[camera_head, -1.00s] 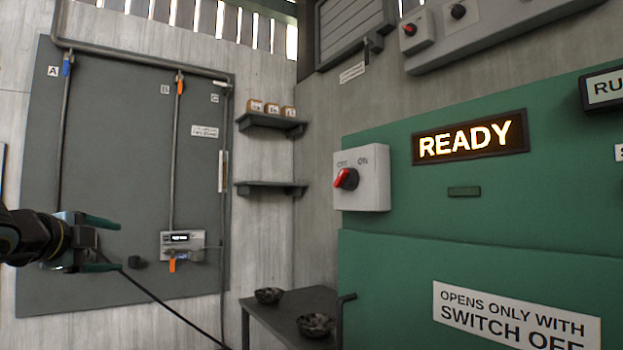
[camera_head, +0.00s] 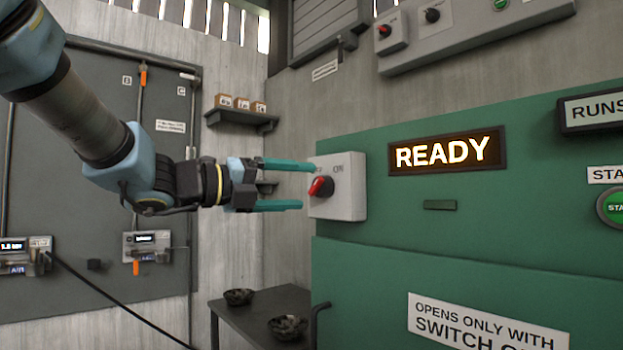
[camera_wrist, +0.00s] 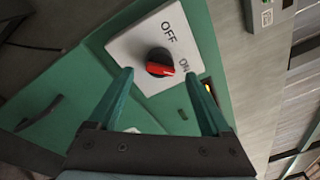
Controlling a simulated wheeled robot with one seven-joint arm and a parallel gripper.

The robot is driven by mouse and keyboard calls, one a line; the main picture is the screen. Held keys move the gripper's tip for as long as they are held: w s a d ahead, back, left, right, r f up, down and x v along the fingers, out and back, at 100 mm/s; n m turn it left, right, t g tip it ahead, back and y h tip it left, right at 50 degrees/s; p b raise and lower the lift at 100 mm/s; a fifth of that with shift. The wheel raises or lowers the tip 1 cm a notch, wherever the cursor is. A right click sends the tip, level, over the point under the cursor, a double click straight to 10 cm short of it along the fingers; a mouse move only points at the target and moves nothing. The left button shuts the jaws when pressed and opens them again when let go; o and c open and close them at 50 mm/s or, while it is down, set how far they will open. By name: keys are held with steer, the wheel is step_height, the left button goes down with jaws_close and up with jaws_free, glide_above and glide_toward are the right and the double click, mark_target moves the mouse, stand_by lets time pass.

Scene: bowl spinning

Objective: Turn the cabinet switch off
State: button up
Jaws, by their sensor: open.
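The cabinet switch is a pale box (camera_head: 346,199) on the upper left of the green cabinet (camera_head: 450,225), with a black and red knob (camera_head: 320,187). In the wrist view the knob (camera_wrist: 160,64) shows between the OFF and ON labels, with one end of its red grip towards ON. My gripper (camera_head: 306,184) is open and empty, pointing at the switch from the left. Its teal fingers lie above and below the knob's height. In the wrist view the fingertips (camera_wrist: 159,73) straddle the knob; I cannot tell whether they touch it.
A lit READY sign (camera_head: 447,151) and a green START button (camera_head: 616,208) are on the cabinet. A door handle (camera_head: 318,322) sticks out below the switch. A dark table (camera_head: 255,318) with two bowls stands lower left. A shelf (camera_head: 240,119) hangs behind my gripper.

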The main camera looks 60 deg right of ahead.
mark_target(312, 188)
steer(key=shift+p+x, duration=0.45)
steer(key=shift+x, duration=1.35)
steer(key=shift+f, duration=0.1)
jaws_close()
